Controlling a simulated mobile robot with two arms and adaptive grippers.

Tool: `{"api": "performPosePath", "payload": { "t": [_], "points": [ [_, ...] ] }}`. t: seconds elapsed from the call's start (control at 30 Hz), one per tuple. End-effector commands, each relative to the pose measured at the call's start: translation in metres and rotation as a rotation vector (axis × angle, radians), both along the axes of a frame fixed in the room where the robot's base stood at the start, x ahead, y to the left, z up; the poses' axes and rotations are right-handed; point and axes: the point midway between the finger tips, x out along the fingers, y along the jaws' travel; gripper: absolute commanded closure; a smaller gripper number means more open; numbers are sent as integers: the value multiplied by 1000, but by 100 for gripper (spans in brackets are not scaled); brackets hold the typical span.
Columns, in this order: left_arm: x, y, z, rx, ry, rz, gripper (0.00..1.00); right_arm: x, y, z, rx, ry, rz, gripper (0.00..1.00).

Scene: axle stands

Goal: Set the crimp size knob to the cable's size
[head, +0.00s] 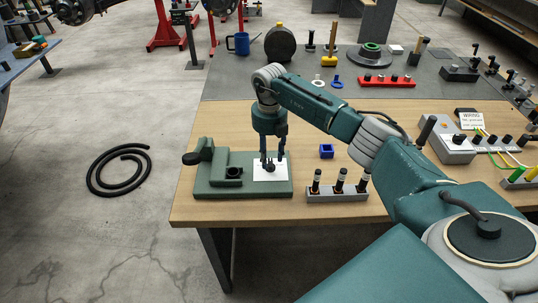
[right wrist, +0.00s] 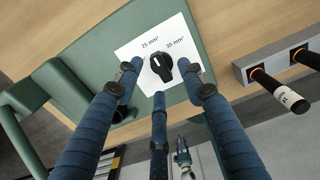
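The crimp tool is a green base (head: 205,188) on the near left of the wooden table. A white plate (head: 281,170) on it carries the black crimp size knob (head: 269,167). In the right wrist view the knob (right wrist: 161,66) sits between printed marks "25 mm²" and "35 mm²"; I cannot tell surely which its pointer faces. My right gripper (head: 272,157) points down over the knob. In the right wrist view its blue fingers (right wrist: 160,82) are spread around the knob, apparently not touching it.
A grey box with coloured wires (head: 458,150) and a warning card (head: 471,120) stand at right.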

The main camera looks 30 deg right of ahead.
Motion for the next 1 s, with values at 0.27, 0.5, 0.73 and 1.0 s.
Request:
{"api": "performPosePath", "payload": {
  "t": [0.27, 0.5, 0.73, 1.0],
  "points": [
    [3, 0, 9, -1, -4, 0, 60, 0, 1, -23, 2, -1, 1, 60],
    [-1, 0, 8, -1, 1, 0, 60, 1, 0, -24, 0, -1, 1, 60],
    [0, -1, 8, -1, 0, 0, 60, 1, 0, -24, 1, -2, 1, 100],
    [0, 0, 6, -1, 0, 0, 60, 1, 0, -24, 1, -2, 15, 100]
  ]
}}
